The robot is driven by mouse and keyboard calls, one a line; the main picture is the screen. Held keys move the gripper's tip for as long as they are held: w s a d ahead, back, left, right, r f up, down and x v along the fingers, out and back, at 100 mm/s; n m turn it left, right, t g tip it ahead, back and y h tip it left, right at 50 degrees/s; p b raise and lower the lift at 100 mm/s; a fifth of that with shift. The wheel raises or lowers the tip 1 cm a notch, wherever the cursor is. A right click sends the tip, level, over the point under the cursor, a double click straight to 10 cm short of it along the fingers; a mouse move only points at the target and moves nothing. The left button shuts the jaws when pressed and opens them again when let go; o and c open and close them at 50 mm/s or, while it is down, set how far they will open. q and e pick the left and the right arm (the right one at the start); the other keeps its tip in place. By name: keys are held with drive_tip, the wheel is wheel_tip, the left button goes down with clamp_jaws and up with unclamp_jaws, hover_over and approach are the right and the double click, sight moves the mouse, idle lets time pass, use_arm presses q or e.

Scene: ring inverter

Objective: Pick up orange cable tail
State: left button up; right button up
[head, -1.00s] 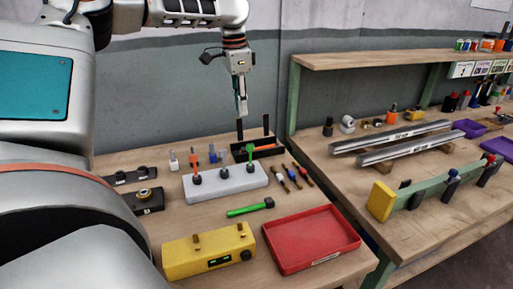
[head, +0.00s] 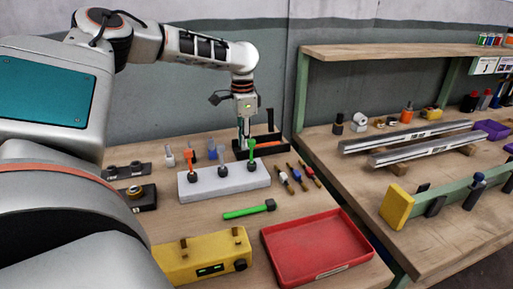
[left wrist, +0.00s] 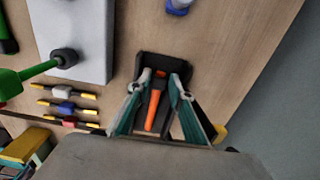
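An orange piece (left wrist: 153,110) with a dark end shows in the left wrist view, inside a black open holder (left wrist: 152,62). I take it for the orange cable tail. My left gripper (left wrist: 158,88) is open, with one teal finger on each side of the orange piece; whether either finger touches it I cannot tell. My right gripper is in neither view.
Several coloured-band pieces (head: 291,176) lie in front. A green hammer (head: 248,211), red tray (head: 315,250) and yellow box (head: 205,262) are nearer. The wall is close behind.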

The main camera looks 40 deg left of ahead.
use_arm(q)
drive_tip(key=shift+f, duration=0.2)
clamp_jaws()
drive_tip(key=shift+r, duration=0.15)
